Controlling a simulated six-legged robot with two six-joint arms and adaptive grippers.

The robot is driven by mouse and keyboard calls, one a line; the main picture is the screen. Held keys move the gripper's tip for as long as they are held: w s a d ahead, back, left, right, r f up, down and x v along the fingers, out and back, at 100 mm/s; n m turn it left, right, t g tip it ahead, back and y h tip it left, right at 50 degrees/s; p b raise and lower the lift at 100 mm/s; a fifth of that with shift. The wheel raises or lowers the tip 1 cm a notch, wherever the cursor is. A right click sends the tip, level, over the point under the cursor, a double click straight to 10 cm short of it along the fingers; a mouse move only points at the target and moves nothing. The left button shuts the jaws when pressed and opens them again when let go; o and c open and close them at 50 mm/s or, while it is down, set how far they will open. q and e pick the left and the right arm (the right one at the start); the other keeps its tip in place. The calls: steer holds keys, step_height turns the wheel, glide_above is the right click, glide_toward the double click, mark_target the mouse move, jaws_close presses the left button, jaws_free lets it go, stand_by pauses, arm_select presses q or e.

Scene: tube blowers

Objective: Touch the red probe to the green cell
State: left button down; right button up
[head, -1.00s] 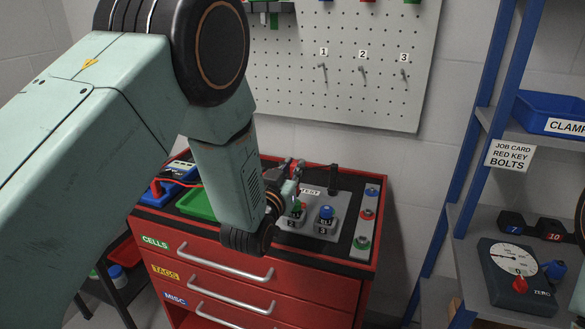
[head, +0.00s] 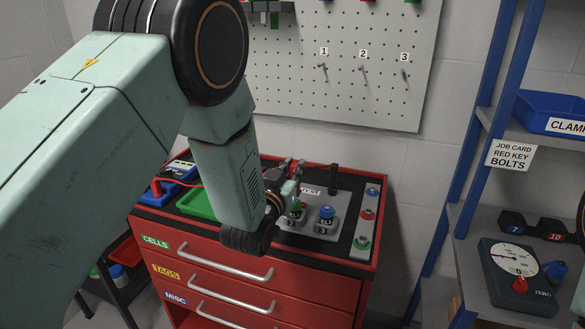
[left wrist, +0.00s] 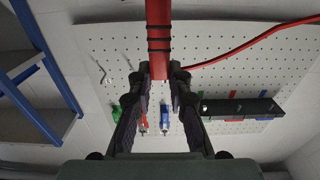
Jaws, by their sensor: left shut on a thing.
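My left gripper (left wrist: 160,80) is shut on the red probe (left wrist: 159,32), a red stick with black bands in the left wrist view. In the head view the left gripper (head: 288,180) hangs over the test panel (head: 347,187) on top of the red cabinet. The green cell (head: 295,211) stands in a grey holder just below the gripper, partly hidden by it. A blue-topped cell (head: 327,212) stands to its right. I cannot tell whether the probe tip touches the green cell. My right gripper is not in view.
A green tray (head: 197,204) and a blue meter lie on the cabinet's left side. A red cable (left wrist: 250,41) runs from the probe. A pegboard (head: 340,60) is behind. At right, a blue-post shelf holds a gauge (head: 517,288) with a dial.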

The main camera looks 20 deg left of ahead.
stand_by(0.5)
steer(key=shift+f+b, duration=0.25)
steer(key=shift+b, duration=0.05)
stand_by(2.1)
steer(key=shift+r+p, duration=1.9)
steer(key=shift+p, duration=0.1)
